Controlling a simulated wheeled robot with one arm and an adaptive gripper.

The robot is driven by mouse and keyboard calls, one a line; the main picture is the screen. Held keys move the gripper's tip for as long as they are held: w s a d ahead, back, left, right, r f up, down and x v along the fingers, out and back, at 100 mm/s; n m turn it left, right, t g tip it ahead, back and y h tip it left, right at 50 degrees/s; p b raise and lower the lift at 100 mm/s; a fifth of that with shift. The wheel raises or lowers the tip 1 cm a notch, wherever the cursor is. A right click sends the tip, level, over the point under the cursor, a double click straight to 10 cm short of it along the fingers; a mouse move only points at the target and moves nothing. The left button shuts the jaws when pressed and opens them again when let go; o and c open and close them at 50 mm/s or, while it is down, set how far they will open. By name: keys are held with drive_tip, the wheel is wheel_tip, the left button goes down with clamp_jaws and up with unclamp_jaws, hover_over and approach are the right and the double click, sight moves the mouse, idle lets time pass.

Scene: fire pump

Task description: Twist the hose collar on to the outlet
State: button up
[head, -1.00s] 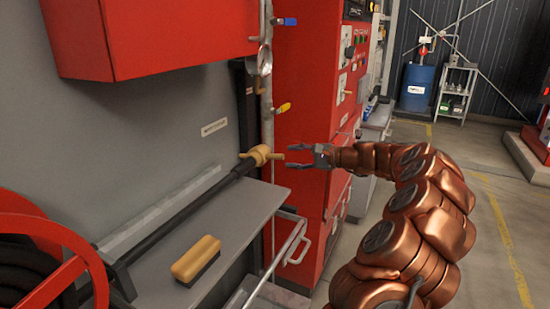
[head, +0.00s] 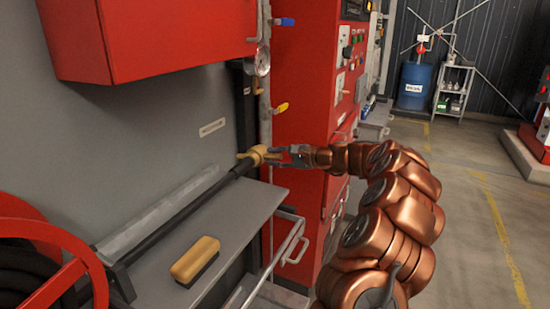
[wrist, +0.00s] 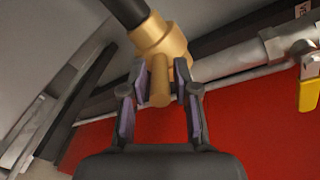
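The brass hose collar (head: 257,156) sits on the end of the black hose (head: 180,213), beside the vertical grey pipe. It also shows in the wrist view (wrist: 160,42), with one brass lug (wrist: 160,82) pointing toward me. My gripper (head: 278,155) is at the collar's right side. In the wrist view my gripper (wrist: 160,90) has its two fingers on either side of the lug. A gap shows at the right of the lug; the left finger is close to it, and I cannot tell if it touches. The outlet itself is hidden behind the collar.
A grey shelf (head: 240,215) with a yellow brush (head: 195,260) lies below the hose. A yellow-handled valve (head: 280,108) is above the collar, and a red cabinet (head: 302,130) stands behind my gripper. A red hose reel (head: 45,235) is at lower left.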

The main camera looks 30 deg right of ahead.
clamp_jaws()
